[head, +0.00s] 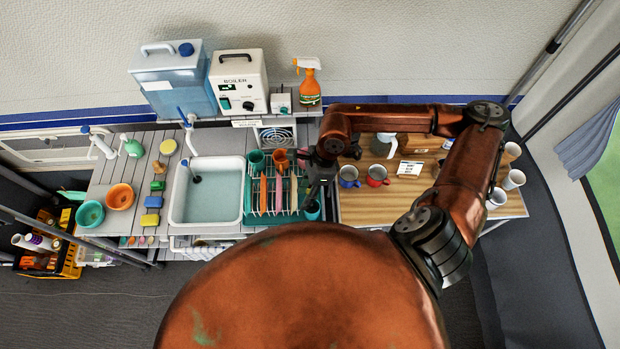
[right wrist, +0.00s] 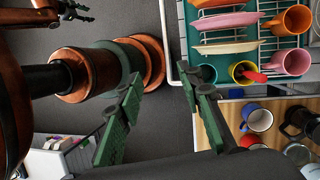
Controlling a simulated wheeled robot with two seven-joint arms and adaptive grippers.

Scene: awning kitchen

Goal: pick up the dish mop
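I cannot make out the dish mop for sure in either view. A teal cup (head: 312,209) stands at the front right corner of the dish rack (head: 262,217). A teal cup also shows at the rack's edge in the right wrist view (right wrist: 207,73). My right gripper (head: 318,187) is over the right side of the rack, near that cup, and hides part of it. In the right wrist view its green fingers (right wrist: 160,122) are spread with nothing between them. Part of my left gripper (right wrist: 72,10) shows at the top left of the wrist view, too small to read.
The sink (head: 207,212) with water is left of the rack. The rack holds plates and mugs. A blue mug (head: 348,176) and a red mug (head: 377,175) stand on the wooden counter (head: 375,211) at the right. A spray bottle (head: 309,82) stands behind. Floor is open in front.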

